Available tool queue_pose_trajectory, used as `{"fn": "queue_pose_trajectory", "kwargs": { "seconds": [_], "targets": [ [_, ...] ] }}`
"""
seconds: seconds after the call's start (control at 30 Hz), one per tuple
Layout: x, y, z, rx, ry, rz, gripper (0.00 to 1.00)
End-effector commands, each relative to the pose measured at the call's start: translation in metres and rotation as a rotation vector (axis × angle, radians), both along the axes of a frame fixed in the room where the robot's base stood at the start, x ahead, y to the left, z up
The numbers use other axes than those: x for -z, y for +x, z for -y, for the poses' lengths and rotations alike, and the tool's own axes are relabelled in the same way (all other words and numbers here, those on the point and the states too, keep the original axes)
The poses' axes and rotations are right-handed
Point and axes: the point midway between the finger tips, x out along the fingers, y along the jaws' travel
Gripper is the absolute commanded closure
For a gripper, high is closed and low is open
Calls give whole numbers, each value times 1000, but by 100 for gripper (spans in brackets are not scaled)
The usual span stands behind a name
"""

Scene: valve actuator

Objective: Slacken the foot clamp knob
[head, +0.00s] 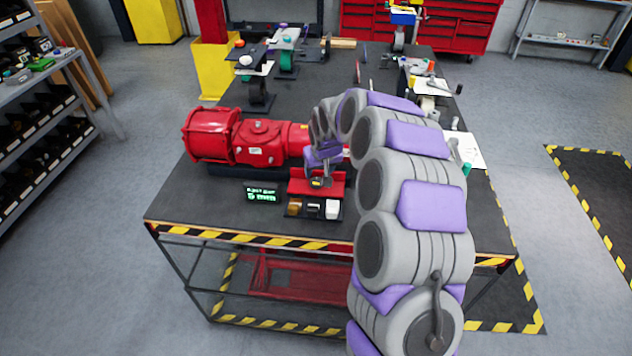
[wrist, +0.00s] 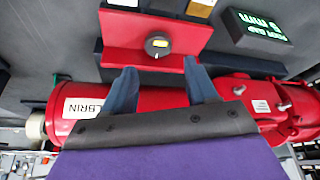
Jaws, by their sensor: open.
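A black round knob (wrist: 157,44) with a yellow mark sits on a red bracket (wrist: 115,28) in the wrist view. I take it as the foot clamp knob. In the head view the red bracket (head: 335,189) stands on the bench in front of the red actuator (head: 258,142), and the knob is hard to make out beneath my gripper. My gripper (wrist: 160,66) is open and empty. Its two blue-grey fingertips point toward the knob, one on each side in the picture, and appear short of it. The actuator (wrist: 172,98) lies behind my fingers in the wrist view.
A small black display (head: 261,194) with green text stands left of the bracket; it also shows in the wrist view (wrist: 257,27). Small brown, black and white blocks (head: 332,209) sit in front of the bracket. The bench front (head: 180,210) is clear at left.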

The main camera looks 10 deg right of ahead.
Motion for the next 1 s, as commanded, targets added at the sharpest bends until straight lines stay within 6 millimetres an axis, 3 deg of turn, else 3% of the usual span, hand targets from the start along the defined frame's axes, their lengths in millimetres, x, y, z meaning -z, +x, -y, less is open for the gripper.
{"fn": "queue_pose_trajectory", "kwargs": {
  "seconds": [0.03,0.2,0.4,0.83,1.0],
  "targets": [
    [13,4,-1,-1,-1,-3,43],
    [42,16,-1,0,1,-1,43],
    [63,26,-2,1,1,2,43],
    [70,29,-2,0,0,3,43],
    [71,29,-2,0,0,2,58]
  ]
}}
